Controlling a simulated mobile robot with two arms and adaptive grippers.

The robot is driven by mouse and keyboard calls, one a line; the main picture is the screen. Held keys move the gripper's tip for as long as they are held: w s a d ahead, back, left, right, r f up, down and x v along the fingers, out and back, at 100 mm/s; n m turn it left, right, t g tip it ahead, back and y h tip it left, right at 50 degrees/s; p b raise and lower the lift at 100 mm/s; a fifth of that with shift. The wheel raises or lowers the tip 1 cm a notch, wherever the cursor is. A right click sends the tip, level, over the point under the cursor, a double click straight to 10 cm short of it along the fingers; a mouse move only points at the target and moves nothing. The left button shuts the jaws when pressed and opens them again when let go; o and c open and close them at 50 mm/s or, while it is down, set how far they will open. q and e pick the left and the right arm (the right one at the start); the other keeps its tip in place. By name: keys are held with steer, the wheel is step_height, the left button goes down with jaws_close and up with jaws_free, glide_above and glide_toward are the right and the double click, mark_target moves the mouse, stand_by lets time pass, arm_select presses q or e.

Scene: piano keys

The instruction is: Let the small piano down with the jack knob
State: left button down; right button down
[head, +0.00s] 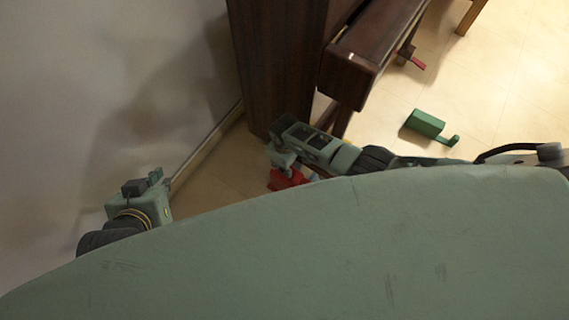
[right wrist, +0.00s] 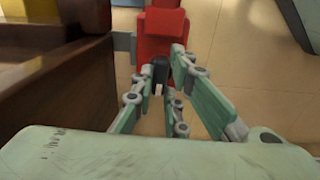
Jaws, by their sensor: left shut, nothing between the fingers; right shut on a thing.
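The small piano (head: 352,72) is dark brown and stands at the top middle of the head view; part of its dark wood fills the left side of the right wrist view (right wrist: 60,85). A red jack (right wrist: 160,40) stands beside the wood, and it also shows in the head view (head: 288,180), partly covered by my arm. My right gripper (right wrist: 161,76) is shut on the black jack knob (right wrist: 158,74) in front of the red body. My left gripper (head: 155,181) is shut and empty, near the wall and away from the piano.
A green box with a hooked handle (head: 427,123) lies on the tiled floor (head: 510,110). A small red part (head: 418,64) sticks out under the piano's right side. A pale wall (head: 100,90) is close on the left. The floor at the right is mostly clear.

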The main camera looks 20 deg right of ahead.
steer(key=shift+s, duration=0.1)
steer(key=c, duration=1.7)
jaws_free()
steer(key=shift+c, duration=0.2)
step_height(320, 180, up, 12)
